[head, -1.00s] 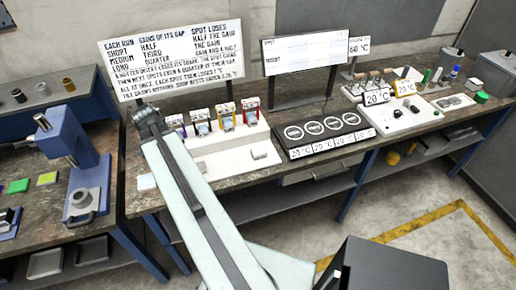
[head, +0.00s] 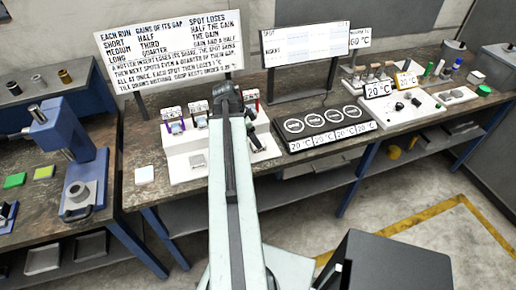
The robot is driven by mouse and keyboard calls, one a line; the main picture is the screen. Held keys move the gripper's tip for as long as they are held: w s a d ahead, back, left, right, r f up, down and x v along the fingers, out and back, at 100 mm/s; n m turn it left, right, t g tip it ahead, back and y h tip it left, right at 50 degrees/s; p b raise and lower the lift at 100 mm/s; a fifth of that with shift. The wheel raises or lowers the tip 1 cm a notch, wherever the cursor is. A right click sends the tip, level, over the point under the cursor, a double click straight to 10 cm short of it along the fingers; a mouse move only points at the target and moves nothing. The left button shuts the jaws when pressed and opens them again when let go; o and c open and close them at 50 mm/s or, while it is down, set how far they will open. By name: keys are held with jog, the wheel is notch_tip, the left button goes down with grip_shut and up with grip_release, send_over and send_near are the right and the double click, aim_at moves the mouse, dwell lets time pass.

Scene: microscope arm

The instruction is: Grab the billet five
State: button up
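No thing in view is readably marked as billet five, so I cannot tell which it is. Small cylinders, one dark (head: 14,88), one grey (head: 37,80) and one brass-coloured (head: 65,76), stand on the left bench. A white rack (head: 180,142) with several colour-marked holders stands on the middle bench. My arm reaches over this rack and hides its middle. My gripper (head: 256,142) seems to be the dark part low over the rack's right side. It is too small to tell whether its fingers are open or whether it touches anything.
A black plate with several round spots (head: 318,122) and 20 °C displays lies right of the rack. A text board (head: 170,55) and a chart board (head: 305,45) stand behind. A blue press (head: 75,150) stands left. Bare bench (head: 135,195) shows before the rack.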

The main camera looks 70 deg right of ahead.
jog(key=b+x, duration=0.5)
jog(key=shift+w+a+f, duration=0.15)
jog(key=shift+w+f, duration=0.1)
jog(key=shift+w, duration=0.05)
jog(key=shift+r, duration=0.15)
grip_shut()
